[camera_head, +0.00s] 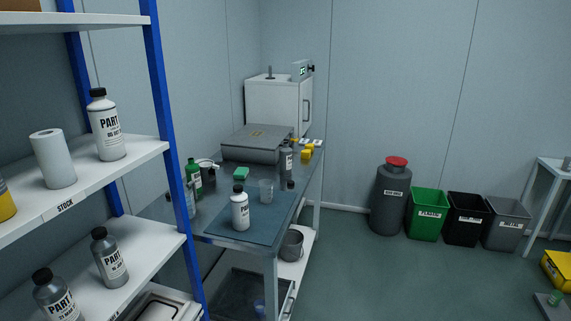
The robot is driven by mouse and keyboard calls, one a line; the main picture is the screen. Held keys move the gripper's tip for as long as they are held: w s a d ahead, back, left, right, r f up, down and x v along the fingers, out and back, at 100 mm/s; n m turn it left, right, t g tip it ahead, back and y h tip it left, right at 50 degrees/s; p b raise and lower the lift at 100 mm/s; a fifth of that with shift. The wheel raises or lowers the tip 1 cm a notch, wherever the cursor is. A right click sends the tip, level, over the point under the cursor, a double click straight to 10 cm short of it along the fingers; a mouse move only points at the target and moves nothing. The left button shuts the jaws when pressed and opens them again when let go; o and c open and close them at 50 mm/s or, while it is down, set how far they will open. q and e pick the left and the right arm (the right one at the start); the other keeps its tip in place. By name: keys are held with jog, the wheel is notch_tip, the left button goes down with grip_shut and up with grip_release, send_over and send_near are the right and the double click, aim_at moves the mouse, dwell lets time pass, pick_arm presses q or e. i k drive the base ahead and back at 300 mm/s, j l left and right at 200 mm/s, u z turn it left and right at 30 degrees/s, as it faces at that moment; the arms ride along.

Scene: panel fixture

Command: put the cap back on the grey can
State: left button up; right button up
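A slim grey can (286,166) with a pale label stands upright near the right edge of the workbench. Its top is too small to read clearly. A small dark object (291,185), possibly a cap, sits on the bench just in front of it. A much larger grey can (391,205) with a red lid (396,161) on its top stands on the floor against the back wall. Neither of my grippers is in view.
A blue-posted shelf (163,120) with bottles fills the left. Bins (427,214) line the back wall. The floor right of the bench is open.

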aim_at(286, 152)
jog(key=u, duration=0.35)
jog(key=i+l+u, duration=0.7)
jog(key=l, duration=0.25)
jog(key=i+l, duration=0.2)
jog(key=l, duration=0.15)
jog(key=i+l, duration=0.2)
jog(key=l, duration=0.2)
jog(key=i+l+u, duration=0.1)
jog(key=i+l, duration=0.35)
jog(key=l, duration=0.3)
jog(key=i+l+u, duration=0.1)
jog(key=l, duration=0.3)
jog(key=i+l, duration=0.25)
jog(key=l, duration=0.15)
jog(key=i+l, duration=0.2)
jog(key=l, duration=0.2)
jog(key=u, duration=0.05)
